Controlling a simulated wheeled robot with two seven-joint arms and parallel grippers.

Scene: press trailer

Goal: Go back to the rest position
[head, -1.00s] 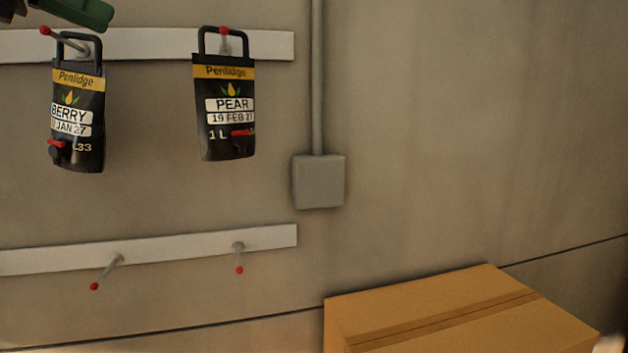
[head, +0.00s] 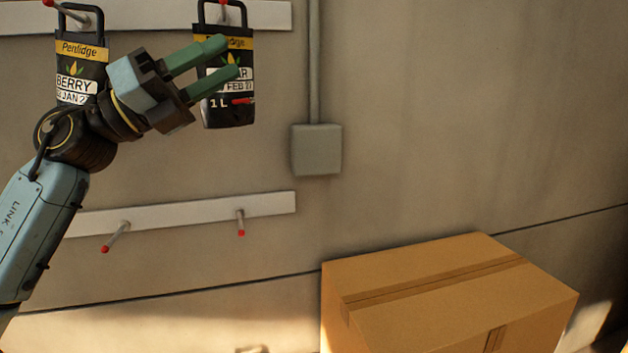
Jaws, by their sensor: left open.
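My left gripper (head: 229,58) shows in the head view at the upper left, its arm coming up from the left edge. Its two green fingers are apart with nothing held between them. They cover part of the black PEAR pouch (head: 228,112), which hangs by its handle from a peg on the upper rail. Whether the fingers touch the pouch I cannot tell. The black BERRY pouch (head: 80,72) hangs from a peg to the left, its lower part hidden by my arm. My right gripper is not in view.
The upper white rail (head: 268,15) holds both pouches. The lower rail (head: 180,211) has two bare red-tipped pegs. A grey box (head: 316,149) with a conduit is on the wall. A closed cardboard box (head: 450,290) stands at the lower right. The wall at upper right is clear.

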